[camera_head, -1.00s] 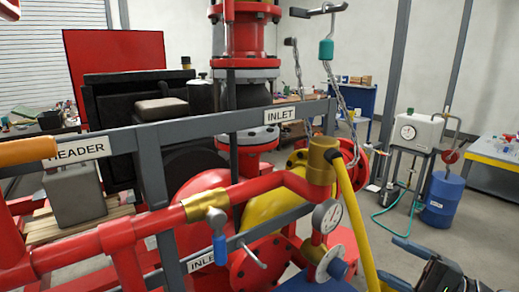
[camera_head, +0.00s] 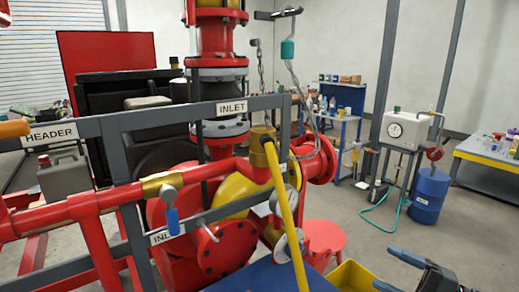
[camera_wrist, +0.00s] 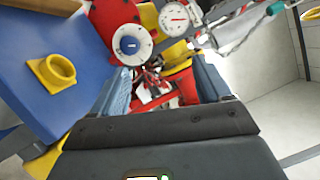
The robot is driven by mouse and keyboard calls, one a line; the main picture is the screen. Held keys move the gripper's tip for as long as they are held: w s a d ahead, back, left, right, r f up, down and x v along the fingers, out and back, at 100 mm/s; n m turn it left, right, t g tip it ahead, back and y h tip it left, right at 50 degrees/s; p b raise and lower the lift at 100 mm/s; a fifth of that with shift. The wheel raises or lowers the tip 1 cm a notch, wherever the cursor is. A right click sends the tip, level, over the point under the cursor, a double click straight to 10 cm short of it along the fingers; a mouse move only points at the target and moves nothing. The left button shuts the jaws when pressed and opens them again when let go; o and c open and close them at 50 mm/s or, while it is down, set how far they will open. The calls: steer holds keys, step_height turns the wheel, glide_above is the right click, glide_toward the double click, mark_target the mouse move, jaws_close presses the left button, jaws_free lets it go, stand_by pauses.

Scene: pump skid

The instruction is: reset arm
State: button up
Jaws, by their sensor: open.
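My gripper (camera_head: 392,268) shows at the lower right of the head view, with its blue fingers apart. In the wrist view its two blue fingers (camera_wrist: 162,95) stand at either side with a gap between them. I see nothing held between them. Behind the gap are red pipework and yellow parts of the pump skid, apart from the fingers as far as I can tell. The pump skid's red pipe (camera_head: 90,208) runs across the left and middle of the head view, well to the left of my gripper.
A grey frame (camera_head: 215,108) with an INLET sign crosses the skid. A yellow hose (camera_head: 285,215) hangs in front of the pump. A blue surface (camera_wrist: 35,75) bears a yellow ring (camera_wrist: 52,72).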

steer(key=s+a+f+h, duration=0.2)
steer(key=s+f+h, duration=0.3)
steer(key=s+f, duration=0.4)
steer(key=s+a+f+h, duration=0.2)
steer(key=s+f+h, duration=0.2)
steer(key=s+f, duration=0.45)
steer(key=s+r+n+h, duration=0.1)
steer(key=s+n+h, duration=0.15)
steer(key=s, duration=0.65)
steer(key=s+r+n+h, duration=0.2)
steer(key=s+h, duration=0.2)
steer(key=s, duration=0.6)
steer(key=s+a+r+n+t, duration=0.1)
steer(key=s+r+n+t, duration=0.2)
steer(key=r, duration=0.5)
steer(key=s+a+r+n+t, duration=0.1)
steer(key=s+a+r+n, duration=0.15)
steer(key=s+r, duration=0.45)
step_height(320, 180, down, 8)
steer(key=w+n+b, duration=0.1)
steer(key=w+b, duration=0.1)
steer(key=b, duration=0.8)
steer(key=shift+d, duration=0.4)
steer(key=shift+c, duration=0.2)
